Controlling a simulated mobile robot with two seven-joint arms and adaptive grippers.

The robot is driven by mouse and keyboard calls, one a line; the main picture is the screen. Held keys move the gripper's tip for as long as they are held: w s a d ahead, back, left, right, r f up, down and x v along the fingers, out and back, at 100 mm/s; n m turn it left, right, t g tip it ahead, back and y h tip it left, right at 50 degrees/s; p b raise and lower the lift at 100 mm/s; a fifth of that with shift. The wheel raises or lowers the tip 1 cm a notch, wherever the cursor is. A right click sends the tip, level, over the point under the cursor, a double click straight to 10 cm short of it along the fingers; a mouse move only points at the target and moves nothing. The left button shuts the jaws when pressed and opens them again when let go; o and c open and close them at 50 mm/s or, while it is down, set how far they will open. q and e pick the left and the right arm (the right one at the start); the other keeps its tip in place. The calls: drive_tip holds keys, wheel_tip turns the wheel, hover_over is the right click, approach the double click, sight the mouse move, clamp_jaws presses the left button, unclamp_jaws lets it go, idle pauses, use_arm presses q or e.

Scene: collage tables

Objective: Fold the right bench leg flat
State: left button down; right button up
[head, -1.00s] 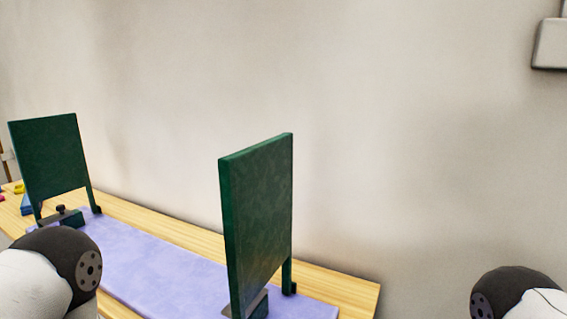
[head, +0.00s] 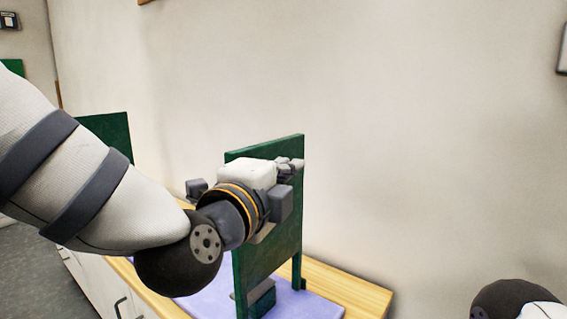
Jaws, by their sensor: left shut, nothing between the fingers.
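The right bench leg is a dark green upright panel (head: 273,250) standing on the purple bench top (head: 310,303). A bracket (head: 261,296) shows at its foot. My left gripper (head: 292,164) is in front of the panel's upper part, with its fingers near the panel's upper right edge. The gripper is shut with nothing in it; I cannot tell whether it touches the panel. My left arm hides part of the panel and much of the bench top. The other green leg (head: 106,130) stands upright at the left, partly hidden by my arm. My right gripper is not in view.
The bench top lies on a wooden table (head: 362,295) against a plain wall. White drawers (head: 95,280) are below the table's front edge. The space above and right of the right leg is clear.

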use_arm(q)
drive_tip(key=shift+w+a+f+b, duration=0.1)
drive_tip(key=shift+w+b, duration=0.25)
drive_tip(key=shift+w, duration=2)
drive_tip(key=shift+w+a+f+b, duration=0.1)
drive_tip(key=shift+w+b, duration=0.2)
drive_tip(key=shift+w, duration=2.05)
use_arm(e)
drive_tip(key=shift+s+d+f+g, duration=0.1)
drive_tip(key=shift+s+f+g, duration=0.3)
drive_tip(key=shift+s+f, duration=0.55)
use_arm(q)
drive_tip(key=shift+a, duration=0.1)
